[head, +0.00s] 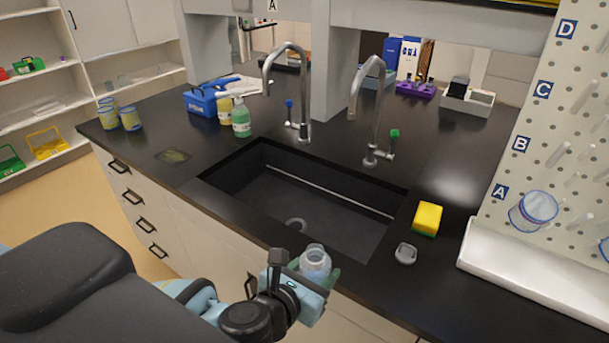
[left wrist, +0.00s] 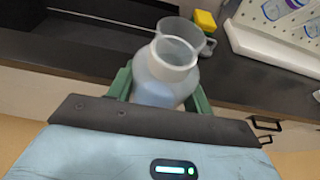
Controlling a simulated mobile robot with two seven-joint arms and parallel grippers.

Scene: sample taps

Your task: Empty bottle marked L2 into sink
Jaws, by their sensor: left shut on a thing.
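My left gripper (head: 301,276) is shut on a translucent bottle (head: 315,263) with an open round mouth, held upright just in front of the sink's front edge. In the left wrist view the bottle (left wrist: 167,72) sits between the green fingers of the gripper (left wrist: 164,92), with pale bluish liquid in its lower part. No L2 marking is readable on it. The black sink (head: 300,205) lies behind the bottle, with a drain at its bottom. Two curved taps stand behind it, one with a blue handle (head: 289,104) and one with a green handle (head: 394,133). My right gripper is not in view.
A yellow sponge (head: 427,218) and a small grey cap-like item (head: 405,254) lie right of the sink. A pegboard (head: 560,130) with glassware stands at the right. A green bottle (head: 241,120) and a blue basket (head: 204,100) stand at the back left.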

